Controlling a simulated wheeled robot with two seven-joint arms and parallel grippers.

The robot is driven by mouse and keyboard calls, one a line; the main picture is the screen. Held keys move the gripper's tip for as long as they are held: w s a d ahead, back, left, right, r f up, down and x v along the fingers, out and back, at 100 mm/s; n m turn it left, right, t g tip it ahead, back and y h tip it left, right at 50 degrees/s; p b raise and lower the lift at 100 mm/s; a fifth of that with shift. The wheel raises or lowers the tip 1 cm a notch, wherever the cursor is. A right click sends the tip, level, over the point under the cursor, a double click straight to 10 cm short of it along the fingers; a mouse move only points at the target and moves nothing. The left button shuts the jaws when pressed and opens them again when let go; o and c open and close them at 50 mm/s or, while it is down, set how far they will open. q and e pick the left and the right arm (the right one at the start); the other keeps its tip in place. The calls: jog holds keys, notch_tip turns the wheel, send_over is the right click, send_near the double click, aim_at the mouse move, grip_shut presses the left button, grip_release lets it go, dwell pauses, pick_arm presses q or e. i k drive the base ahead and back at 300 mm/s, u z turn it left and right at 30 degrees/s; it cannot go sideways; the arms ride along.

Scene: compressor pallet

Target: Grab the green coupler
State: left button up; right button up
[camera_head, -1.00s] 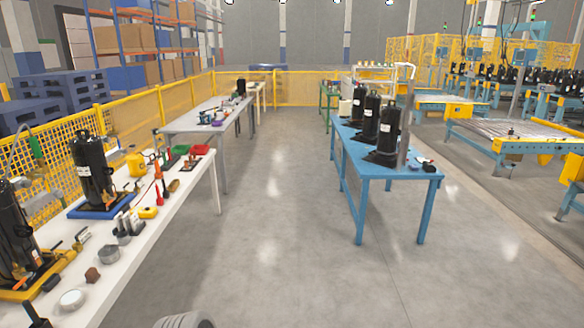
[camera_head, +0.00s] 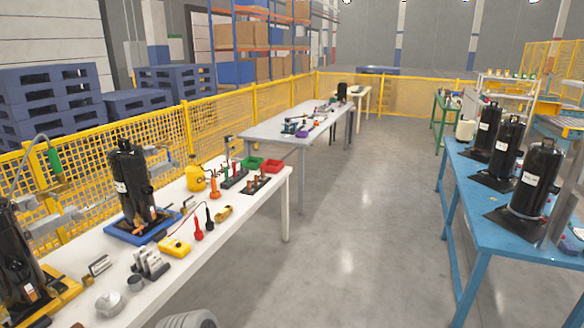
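A green coupler-like piece (camera_head: 54,160) shows at the far left, on a curved grey hose above the white table, in front of the yellow mesh fence. It is small, and I cannot tell its exact shape or what holds it up. A black compressor on a yellow base (camera_head: 22,262) stands below and in front of it, cut off by the left edge. Neither of my grippers is in view.
The white table (camera_head: 105,255) also bears a black compressor on a blue base (camera_head: 133,188), a yellow jug (camera_head: 196,178) and several small tools. A blue table (camera_head: 505,225) with black compressors is at right. The floor (camera_head: 345,235) between is clear.

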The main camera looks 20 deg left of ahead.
aim_at(52, 153)
jog(key=u, duration=0.9)
jog(key=i, duration=1.3)
jog(key=u, duration=1.25)
